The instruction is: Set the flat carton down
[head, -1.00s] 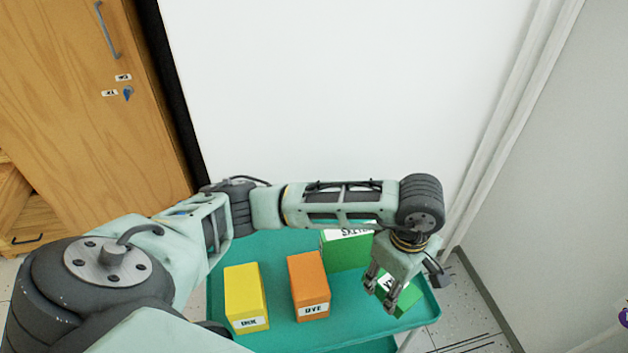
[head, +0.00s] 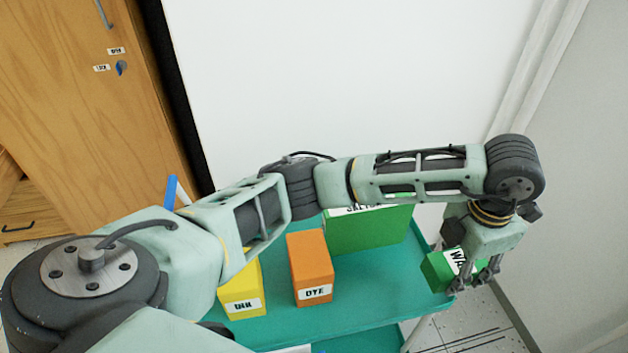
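A small green carton (head: 440,269) with a white label starting "WA" is in my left gripper (head: 472,287) at the right end of the teal cart (head: 385,308). The fingers are around its right part and hide some of it. The carton overlaps the cart's right rim in the picture and looks raised off the top. My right gripper is not in view.
On the cart stand a yellow box (head: 241,292), an orange "DYE" box (head: 311,268) and a larger green box (head: 365,229), its label partly hidden by my arm. The cart's front right is clear. A wooden cabinet (head: 75,110) stands left; white walls are behind and right.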

